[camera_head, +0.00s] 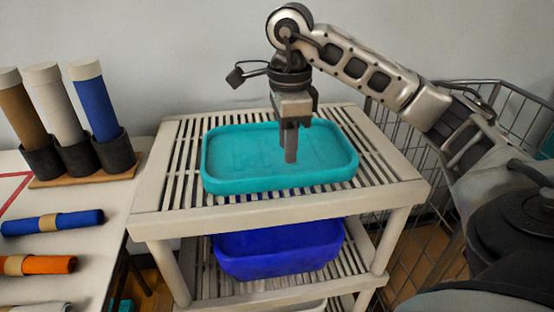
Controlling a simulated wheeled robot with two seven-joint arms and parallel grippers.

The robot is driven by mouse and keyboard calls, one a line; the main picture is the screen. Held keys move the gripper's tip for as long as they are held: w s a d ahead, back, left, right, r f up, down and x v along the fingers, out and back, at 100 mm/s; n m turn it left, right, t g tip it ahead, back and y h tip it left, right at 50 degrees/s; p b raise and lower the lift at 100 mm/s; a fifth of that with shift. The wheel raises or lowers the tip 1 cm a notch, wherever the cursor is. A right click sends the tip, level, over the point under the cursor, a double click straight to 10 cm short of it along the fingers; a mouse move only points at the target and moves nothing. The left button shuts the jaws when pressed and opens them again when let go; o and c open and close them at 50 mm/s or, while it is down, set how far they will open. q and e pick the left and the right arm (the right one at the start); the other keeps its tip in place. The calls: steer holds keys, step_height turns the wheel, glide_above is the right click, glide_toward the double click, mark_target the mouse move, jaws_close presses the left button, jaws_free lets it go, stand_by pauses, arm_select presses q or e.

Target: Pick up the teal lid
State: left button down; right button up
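The teal lid (230,180) lies flat on the slatted top shelf of a cream rack, its raised rim facing up like a shallow tray. My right gripper (290,158) points straight down over the lid's inside, right of its middle. Its fingers overlap in this view, so I cannot tell the gap between them. I also cannot tell whether the tips touch the lid's floor. Nothing shows held in it. My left gripper is not in view.
The cream rack (280,212) has a lower shelf with a blue bin (280,252). A wire cart (515,110) stands at the right. On the left table are upright rolls in dark cups (75,155), a blue roll (52,222) and an orange roll (38,265).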

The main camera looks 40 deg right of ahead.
mark_target(286, 174)
steer(key=shift+f, duration=0.6)
steer(key=f, duration=0.2)
steer(key=f+b, duration=0.1)
steer(key=f, duration=0.1)
steer(key=shift+s+a+f, duration=0.15)
steer(key=shift+a+f, duration=0.05)
steer(key=shift+f, duration=0.1)
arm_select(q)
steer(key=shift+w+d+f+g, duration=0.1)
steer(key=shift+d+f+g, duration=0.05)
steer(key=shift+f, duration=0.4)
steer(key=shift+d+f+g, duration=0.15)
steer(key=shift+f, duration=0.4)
arm_select(e)
jaws_close()
